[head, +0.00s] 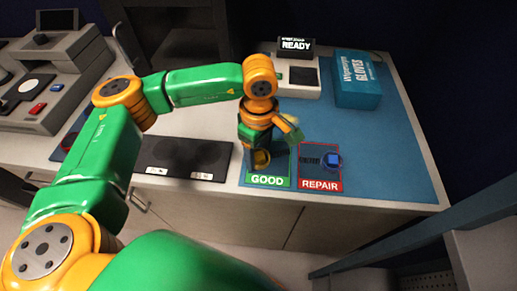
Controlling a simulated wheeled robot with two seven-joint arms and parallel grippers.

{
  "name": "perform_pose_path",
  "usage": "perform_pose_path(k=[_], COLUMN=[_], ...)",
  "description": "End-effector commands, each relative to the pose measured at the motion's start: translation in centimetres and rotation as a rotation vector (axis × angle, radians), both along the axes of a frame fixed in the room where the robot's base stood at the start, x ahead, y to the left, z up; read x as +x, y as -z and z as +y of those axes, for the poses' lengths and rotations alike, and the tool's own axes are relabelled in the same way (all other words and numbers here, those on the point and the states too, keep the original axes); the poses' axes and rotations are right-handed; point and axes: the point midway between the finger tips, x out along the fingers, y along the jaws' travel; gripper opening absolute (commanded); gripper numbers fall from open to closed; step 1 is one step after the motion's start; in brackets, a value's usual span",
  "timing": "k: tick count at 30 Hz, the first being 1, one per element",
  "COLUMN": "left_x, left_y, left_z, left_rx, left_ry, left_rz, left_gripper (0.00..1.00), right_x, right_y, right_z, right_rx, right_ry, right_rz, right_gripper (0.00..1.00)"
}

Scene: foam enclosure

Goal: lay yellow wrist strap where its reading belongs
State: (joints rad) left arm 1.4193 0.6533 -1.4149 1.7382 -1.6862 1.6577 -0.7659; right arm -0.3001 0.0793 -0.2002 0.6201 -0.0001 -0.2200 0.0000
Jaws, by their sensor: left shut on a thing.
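My left arm reaches in from the left, and my left gripper (259,148) points down over the green GOOD area (268,181). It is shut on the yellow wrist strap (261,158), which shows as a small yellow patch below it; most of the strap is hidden. I cannot tell whether the strap touches the mat. To the right is the red-edged REPAIR area (320,184), with a blue strap (333,160) on it. The tester (292,89) at the back has a display (296,45) reading READY. My right gripper is not in view.
A blue gloves box (357,80) stands at the back right of the blue mat (398,150). A grey console (50,85) is at the far left. The mat's right side is clear.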

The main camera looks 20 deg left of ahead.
Motion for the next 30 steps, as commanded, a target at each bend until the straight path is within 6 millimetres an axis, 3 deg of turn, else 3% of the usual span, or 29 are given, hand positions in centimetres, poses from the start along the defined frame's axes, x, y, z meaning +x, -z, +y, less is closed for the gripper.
perform_pose_path(k=[3,4,7,17,19,30], left_x=[0.0,0.0,0.0,0.0,0.1,0.0], left_y=[0.5,0.4,0.3,-0.5,-1.1,-10.7], left_z=[0.0,0.0,0.0,0.0,0.0,-0.1], left_rx=[0.0,0.0,0.0,0.0,-0.001,-0.001], left_ry=[0.0,0.0,0.0,0.0,-0.001,0.0], left_rz=[0.0,0.0,0.0,0.0,-0.004,-0.003], left_gripper=[0.01,0.68,0.92,0.92,0.92,0.92], right_x=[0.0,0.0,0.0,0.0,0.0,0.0], right_y=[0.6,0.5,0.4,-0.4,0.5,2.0], right_z=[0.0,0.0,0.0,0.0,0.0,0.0], right_rx=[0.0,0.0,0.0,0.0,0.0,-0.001], right_ry=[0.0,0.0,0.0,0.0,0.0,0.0], right_rz=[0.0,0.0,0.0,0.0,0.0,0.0], right_gripper=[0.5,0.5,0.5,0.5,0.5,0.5])
